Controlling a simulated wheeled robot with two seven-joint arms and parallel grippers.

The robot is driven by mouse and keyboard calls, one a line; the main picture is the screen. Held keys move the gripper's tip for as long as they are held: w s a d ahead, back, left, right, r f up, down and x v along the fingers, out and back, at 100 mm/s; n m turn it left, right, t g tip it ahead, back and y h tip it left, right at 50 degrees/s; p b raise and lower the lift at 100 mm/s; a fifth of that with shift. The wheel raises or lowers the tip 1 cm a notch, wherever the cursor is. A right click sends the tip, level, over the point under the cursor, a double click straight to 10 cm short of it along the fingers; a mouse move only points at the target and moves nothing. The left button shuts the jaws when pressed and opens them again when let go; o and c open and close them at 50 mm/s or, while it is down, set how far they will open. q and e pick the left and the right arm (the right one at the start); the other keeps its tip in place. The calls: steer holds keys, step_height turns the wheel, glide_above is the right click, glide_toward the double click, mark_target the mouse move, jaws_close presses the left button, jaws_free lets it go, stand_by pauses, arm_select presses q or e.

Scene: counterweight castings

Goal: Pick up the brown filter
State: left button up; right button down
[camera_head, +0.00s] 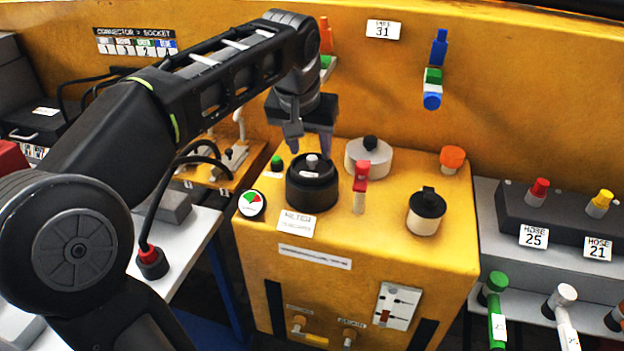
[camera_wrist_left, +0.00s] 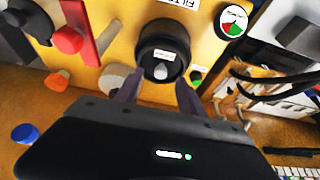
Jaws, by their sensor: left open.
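My left gripper (camera_head: 309,148) is open, pointing down just above a round dark housing (camera_head: 312,188) on the yellow cabinet (camera_head: 375,265). The housing has a grey knob on top and stands behind a plate lettered FILTER (camera_head: 296,224). In the left wrist view, the open fingers (camera_wrist_left: 157,92) lie on either side of the housing's near edge (camera_wrist_left: 163,38), with the knob (camera_wrist_left: 161,71) between them. No clearly brown filter shows; the housing looks black-brown. A cream cylinder with a black cap (camera_head: 426,212) stands further right. My right gripper is not in view.
A red-handled lever (camera_head: 361,183) stands close right of the housing, and a pale round cap with a black knob (camera_head: 368,158) is behind it. A green button (camera_head: 277,163) and a gauge (camera_head: 251,205) are on the left. An orange knob (camera_head: 452,159) is at the back right.

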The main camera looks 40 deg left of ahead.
mark_target(312, 157)
arm_select(q)
steer(key=x, duration=0.3)
steer(key=shift+w+a+f, duration=0.1)
steer(key=shift+f, duration=0.05)
steer(key=shift+c, duration=0.6)
jaws_close()
stand_by(1.0)
